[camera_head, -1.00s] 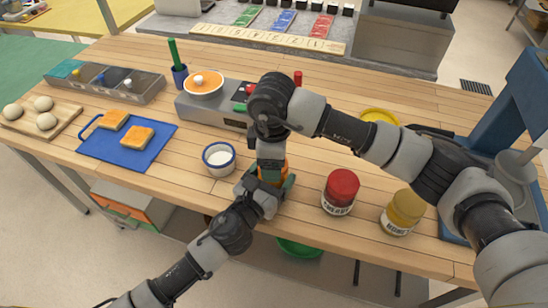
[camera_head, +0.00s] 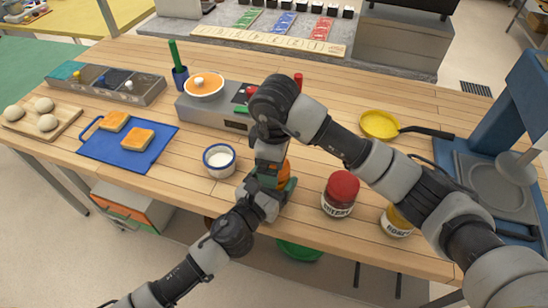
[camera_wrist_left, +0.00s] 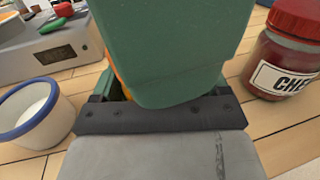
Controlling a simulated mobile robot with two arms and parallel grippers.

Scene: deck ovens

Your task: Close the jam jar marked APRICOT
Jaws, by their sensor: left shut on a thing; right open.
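An orange jar (camera_head: 283,172) stands near the front edge of the table, mostly hidden by my grippers; its label and top cannot be seen. My left gripper (camera_head: 273,184), with green fingers, is shut on it from the front left. In the left wrist view a green finger (camera_wrist_left: 175,45) covers most of it, leaving an orange sliver (camera_wrist_left: 117,75). My right gripper (camera_head: 268,153) points down over the jar from above and is open; its fingertips are largely hidden. Whether a lid is there cannot be seen.
A red-lidded jar (camera_head: 341,192), its label starting CHE, and a yellow jar (camera_head: 396,222) partly behind my right arm stand to the right. A white bowl with blue rim (camera_head: 219,160) is close on the left. A grey scale (camera_head: 212,110) stands behind. A yellow pan (camera_head: 380,125) lies at back right.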

